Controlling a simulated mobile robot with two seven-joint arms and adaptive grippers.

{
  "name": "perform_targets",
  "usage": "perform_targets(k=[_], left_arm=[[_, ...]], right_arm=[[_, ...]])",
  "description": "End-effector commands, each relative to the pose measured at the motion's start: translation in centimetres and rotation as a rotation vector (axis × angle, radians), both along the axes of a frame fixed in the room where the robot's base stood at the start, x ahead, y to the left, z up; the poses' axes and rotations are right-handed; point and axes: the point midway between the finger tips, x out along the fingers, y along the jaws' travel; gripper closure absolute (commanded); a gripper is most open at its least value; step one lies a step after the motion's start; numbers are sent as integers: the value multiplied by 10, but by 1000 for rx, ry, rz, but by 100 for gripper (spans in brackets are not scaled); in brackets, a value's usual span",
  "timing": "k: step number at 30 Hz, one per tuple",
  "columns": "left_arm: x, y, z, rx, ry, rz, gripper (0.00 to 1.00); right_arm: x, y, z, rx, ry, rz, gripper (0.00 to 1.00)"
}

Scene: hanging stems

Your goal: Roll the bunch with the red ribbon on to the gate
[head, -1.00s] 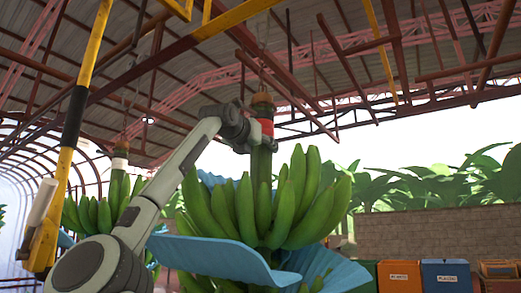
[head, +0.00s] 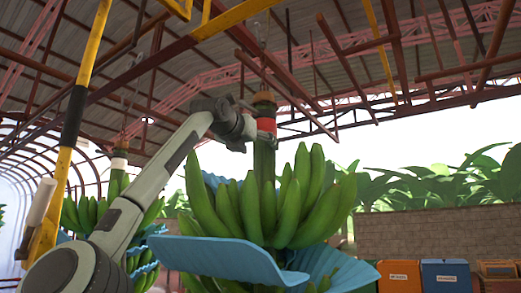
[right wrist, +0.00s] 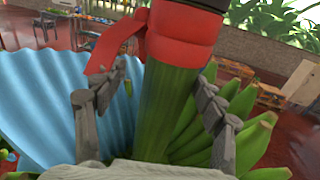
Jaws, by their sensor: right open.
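The bunch of green bananas (head: 268,205) hangs in the middle of the head view, with a red ribbon (head: 266,125) round its stem (head: 264,160). My right gripper (head: 258,126) is at the stem, level with the ribbon. In the right wrist view the right gripper (right wrist: 152,112) is open. Its fingers are on either side of the green stem (right wrist: 165,110), just below the red ribbon (right wrist: 180,38), with gaps visible. I cannot pick out the gate for sure. My left gripper is not in view.
A bunch with a white ribbon (head: 119,153) hangs behind at the left. A yellow and black post (head: 72,130) stands at the left. Blue sheets (head: 225,258) stick out under the near bananas. Coloured bins (head: 445,277) stand low at the right by a wall (head: 440,237).

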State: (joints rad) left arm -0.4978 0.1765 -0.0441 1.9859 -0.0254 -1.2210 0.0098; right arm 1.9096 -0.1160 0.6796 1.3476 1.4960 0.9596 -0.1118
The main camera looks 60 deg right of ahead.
Motion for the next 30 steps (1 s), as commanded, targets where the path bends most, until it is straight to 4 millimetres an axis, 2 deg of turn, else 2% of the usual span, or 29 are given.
perform_targets(k=[1,6,12,18,30], left_arm=[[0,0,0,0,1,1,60],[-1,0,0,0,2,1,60],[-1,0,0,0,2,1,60],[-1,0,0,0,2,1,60],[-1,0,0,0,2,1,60]], right_arm=[[1,15,1,-5,0,6,30],[-7,51,1,-4,0,6,30],[-13,80,1,-4,2,5,30],[-16,90,0,0,1,4,30],[-16,90,0,-1,2,4,30]])
